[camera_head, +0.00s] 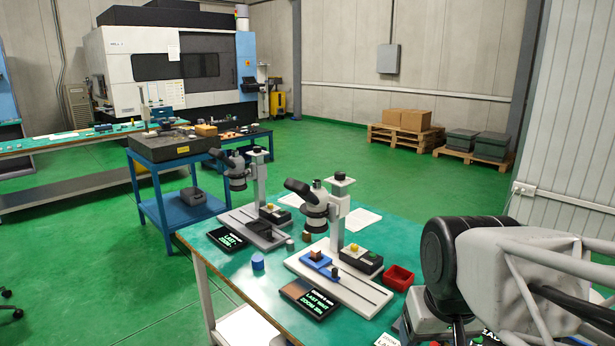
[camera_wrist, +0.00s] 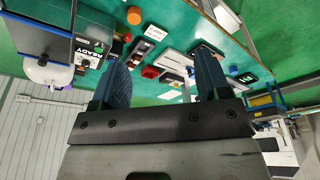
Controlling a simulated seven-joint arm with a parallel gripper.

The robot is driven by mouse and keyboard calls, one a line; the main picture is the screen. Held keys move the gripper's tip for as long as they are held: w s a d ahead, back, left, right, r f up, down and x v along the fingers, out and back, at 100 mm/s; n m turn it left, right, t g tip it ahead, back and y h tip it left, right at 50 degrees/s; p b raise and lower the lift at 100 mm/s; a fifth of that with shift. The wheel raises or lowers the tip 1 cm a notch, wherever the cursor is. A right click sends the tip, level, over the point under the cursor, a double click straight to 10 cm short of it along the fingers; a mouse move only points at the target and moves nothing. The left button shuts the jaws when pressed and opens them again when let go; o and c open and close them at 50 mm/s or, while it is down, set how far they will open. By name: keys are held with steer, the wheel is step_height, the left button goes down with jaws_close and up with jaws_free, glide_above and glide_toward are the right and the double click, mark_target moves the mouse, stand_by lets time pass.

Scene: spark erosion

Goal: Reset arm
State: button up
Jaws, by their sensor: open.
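My gripper (camera_wrist: 162,75) shows in the wrist view, its two dark fingers wide apart with nothing between them. It is above the green-topped workbench (camera_wrist: 165,35), apart from the objects there. In the head view my grey and black arm fills the lower right, and the gripper itself cannot be made out. The workbench (camera_head: 222,270) also shows there, with two microscopes (camera_head: 316,212) on it. A red bin (camera_head: 398,278) stands right of the nearer microscope; a red item also shows between the fingers in the wrist view, beyond them.
A blue cylinder (camera_head: 258,262) and dark display panels (camera_head: 308,299) lie along the bench front. In the wrist view, a box reading READY (camera_wrist: 88,52) and an orange round item (camera_wrist: 134,15) stand near the left finger. Open green floor (camera_head: 340,170) lies behind.

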steer(key=shift+s+d+f, duration=0.1)
steer(key=shift+s+f, duration=0.4)
steer(key=shift+s, duration=0.3)
steer(key=shift+s+f, duration=0.5)
steer(key=shift+s, duration=0.25)
stand_by(0.4)
steer(key=w+a+r+m, duration=0.15)
steer(key=w+r, duration=0.45)
steer(key=w, duration=0.7)
steer(key=w+r+m+g, duration=0.15)
steer(key=w+r, duration=0.35)
steer(key=w, duration=0.7)
steer(key=w+r+m, duration=0.2)
steer(key=w+r, duration=0.4)
steer(key=w, duration=0.7)
steer(key=m+g, duration=0.1)
steer(key=m, duration=0.5)
glide_above(340, 173)
steer(key=s, duration=0.1)
step_height(340, 173, down, 8)
steer(key=shift+r, duration=0.1)
steer(key=shift+w+f, duration=0.4)
steer(key=shift+w, duration=0.25)
steer(key=shift+f, duration=0.1)
steer(key=shift+f, duration=3.85)
